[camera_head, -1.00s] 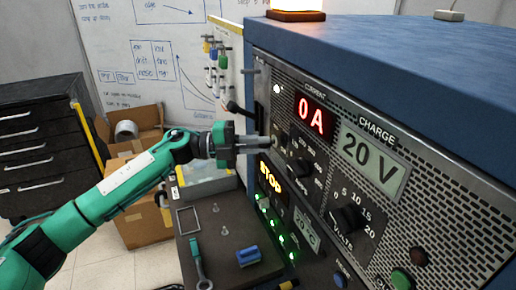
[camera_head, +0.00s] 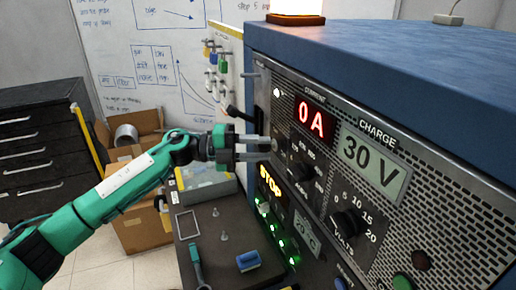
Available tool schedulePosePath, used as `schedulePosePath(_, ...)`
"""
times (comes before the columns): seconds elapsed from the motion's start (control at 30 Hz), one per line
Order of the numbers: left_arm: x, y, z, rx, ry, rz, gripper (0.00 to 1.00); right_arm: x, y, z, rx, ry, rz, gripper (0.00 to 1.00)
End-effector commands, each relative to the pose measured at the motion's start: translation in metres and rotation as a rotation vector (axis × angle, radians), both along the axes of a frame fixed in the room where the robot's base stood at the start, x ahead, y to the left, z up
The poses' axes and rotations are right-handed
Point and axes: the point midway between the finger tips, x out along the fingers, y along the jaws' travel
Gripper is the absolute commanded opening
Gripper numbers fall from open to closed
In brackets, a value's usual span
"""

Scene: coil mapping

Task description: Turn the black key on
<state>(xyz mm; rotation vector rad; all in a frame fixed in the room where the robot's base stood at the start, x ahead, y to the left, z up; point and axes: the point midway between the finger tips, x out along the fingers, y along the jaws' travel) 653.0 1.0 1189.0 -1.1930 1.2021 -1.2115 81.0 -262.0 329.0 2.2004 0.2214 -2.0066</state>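My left gripper (camera_head: 262,149) reaches in from the left, with its two grey fingers pointing at the left part of the charger's front panel (camera_head: 440,225). The fingers are apart, one above the other, with a gap between them. A small round fitting (camera_head: 276,145) on the panel is at the fingertips, just left of the amps knob (camera_head: 300,172). I cannot tell whether the fingers touch it. I cannot clearly make out a black key; it may be hidden at the fingertips. The displays read 0 A (camera_head: 314,120) and 30 V (camera_head: 372,162). My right gripper is out of view.
A black lever (camera_head: 238,113) sticks out above my gripper, near hanging padlocks (camera_head: 222,62). A dark work surface (camera_head: 205,250) holds tools and a blue block (camera_head: 248,262).

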Motion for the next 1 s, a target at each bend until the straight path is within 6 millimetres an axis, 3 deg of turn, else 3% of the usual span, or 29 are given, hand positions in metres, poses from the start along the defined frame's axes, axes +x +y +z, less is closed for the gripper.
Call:
schedulePosePath(0.27,0.001,0.008,-0.001,0.000,0.001,0.003,0.33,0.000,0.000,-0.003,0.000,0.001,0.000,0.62)
schedulePosePath(0.43,0.001,0.038,-0.003,0.000,0.000,0.005,0.33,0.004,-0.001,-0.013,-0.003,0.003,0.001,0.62)
schedulePosePath(0.5,0.001,0.055,-0.004,0.001,0.001,0.005,0.33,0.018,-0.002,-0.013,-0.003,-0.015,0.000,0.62)
schedulePosePath(0.7,0.001,0.100,-0.003,0.000,0.000,0.004,0.33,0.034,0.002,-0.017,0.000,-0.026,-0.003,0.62)
schedulePosePath(1.0,0.000,0.136,0.000,0.000,0.001,0.000,0.33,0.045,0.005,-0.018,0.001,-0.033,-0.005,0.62)
